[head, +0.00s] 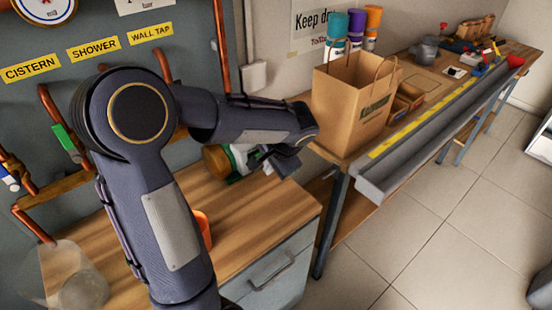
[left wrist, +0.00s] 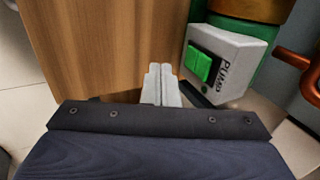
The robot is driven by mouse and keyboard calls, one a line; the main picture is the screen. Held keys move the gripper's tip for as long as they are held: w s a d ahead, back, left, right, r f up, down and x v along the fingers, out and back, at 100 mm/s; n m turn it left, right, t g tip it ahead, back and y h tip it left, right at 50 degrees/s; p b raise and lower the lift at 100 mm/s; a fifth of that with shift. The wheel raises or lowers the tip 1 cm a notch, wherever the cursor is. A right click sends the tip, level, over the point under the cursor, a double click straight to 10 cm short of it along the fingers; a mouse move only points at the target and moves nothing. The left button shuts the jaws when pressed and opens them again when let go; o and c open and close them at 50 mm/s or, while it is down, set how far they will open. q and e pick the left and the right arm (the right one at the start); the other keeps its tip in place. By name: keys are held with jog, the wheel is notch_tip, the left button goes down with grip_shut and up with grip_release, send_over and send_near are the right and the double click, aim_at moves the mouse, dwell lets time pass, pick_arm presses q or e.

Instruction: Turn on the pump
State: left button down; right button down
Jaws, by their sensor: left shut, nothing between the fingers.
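The pump shows in the left wrist view as a green and brass body (left wrist: 248,10) with a white box (left wrist: 232,62) marked "PUMP". A green rocker switch (left wrist: 199,63) is on the box's face. In the head view the pump (head: 217,160) stands on the wooden counter, partly hidden behind my left arm. My left gripper (head: 286,160) is beside it, at its right. In the left wrist view the gripper's fingers (left wrist: 160,72) are together and empty, just left of the switch with a small gap. I cannot tell which way the switch is set. My right gripper is not in view.
The wooden counter (head: 275,212) has an orange item (head: 203,228) and a clear container (head: 80,285). Copper pipes (head: 50,105) run along the wall panel. A paper bag (head: 345,105) stands on the neighbouring bench, beside a long grey gutter (head: 440,125). The tiled floor at right is mostly free.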

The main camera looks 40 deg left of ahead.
pick_arm(q)
jog(key=a, duration=0.2)
jog(key=w+a+r, duration=0.1)
jog(key=shift+a, duration=0.2)
jog(key=shift+p, duration=0.3)
jog(key=shift+w+a+r+h+p, duration=0.15)
jog(key=shift+a+h+p, duration=0.25)
jog(key=shift+p, duration=0.4)
jog(key=shift+r+p, duration=0.6)
jog(key=shift+r, duration=0.15)
